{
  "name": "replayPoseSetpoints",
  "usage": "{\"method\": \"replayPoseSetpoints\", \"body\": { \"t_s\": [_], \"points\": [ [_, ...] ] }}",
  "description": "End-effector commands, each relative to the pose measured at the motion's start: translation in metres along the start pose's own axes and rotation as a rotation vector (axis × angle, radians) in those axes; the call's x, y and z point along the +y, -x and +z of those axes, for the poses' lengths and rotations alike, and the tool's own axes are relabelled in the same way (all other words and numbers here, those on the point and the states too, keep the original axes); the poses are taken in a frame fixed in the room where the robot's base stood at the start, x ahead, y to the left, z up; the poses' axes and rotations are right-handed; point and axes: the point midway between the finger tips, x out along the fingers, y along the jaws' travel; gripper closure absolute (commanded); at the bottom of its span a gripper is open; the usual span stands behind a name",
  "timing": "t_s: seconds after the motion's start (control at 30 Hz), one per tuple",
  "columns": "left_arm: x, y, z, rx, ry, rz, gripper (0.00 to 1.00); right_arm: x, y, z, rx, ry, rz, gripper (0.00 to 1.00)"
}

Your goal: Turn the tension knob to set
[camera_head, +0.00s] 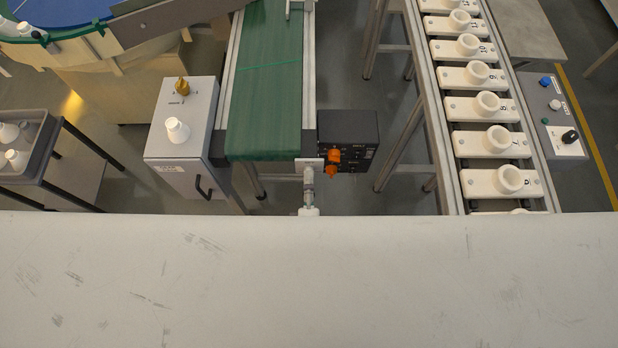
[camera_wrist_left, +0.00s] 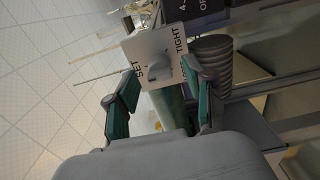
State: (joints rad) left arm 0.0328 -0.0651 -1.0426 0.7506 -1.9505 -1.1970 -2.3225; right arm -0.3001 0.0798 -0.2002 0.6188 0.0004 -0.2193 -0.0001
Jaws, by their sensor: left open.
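The tension knob (camera_wrist_left: 158,66) is a grey knob on a pale plate (camera_wrist_left: 139,46) marked SET and TIGHT in the left wrist view. Where its pointer stands is not clear. My left gripper (camera_wrist_left: 160,76) is open, its two green-padded fingers on either side of the knob. I cannot tell whether they touch it. My right gripper is not in view.
A black box (camera_head: 350,130) with orange knobs stands right of the conveyor end. A grey cabinet (camera_head: 183,145) stands to the left. A rack of white sockets (camera_head: 487,103) is at the right. A wide pale scuffed surface (camera_head: 300,285) covers the bottom of the head view.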

Motion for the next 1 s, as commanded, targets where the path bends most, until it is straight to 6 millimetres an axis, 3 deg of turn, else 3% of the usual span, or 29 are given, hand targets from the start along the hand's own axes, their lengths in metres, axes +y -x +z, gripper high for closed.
{"method": "replayPoseSetpoints", "body": {
  "t_s": [0.3, 0.5, 0.7, 1.0],
  "points": [
    [-0.001, 0.068, 0.0, -0.003, 0.0, -0.005, 0.47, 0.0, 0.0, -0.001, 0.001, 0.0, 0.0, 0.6],
    [-0.001, 0.099, 0.0, -0.001, 0.0, -0.004, 0.47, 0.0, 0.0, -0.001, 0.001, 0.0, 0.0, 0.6],
    [-0.001, 0.109, 0.0, -0.002, 0.0, -0.003, 0.47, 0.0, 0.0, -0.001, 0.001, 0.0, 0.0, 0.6],
    [-0.001, 0.109, 0.0, -0.001, 0.0, -0.003, 0.47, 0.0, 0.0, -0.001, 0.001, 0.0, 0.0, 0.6]
  ]
}}
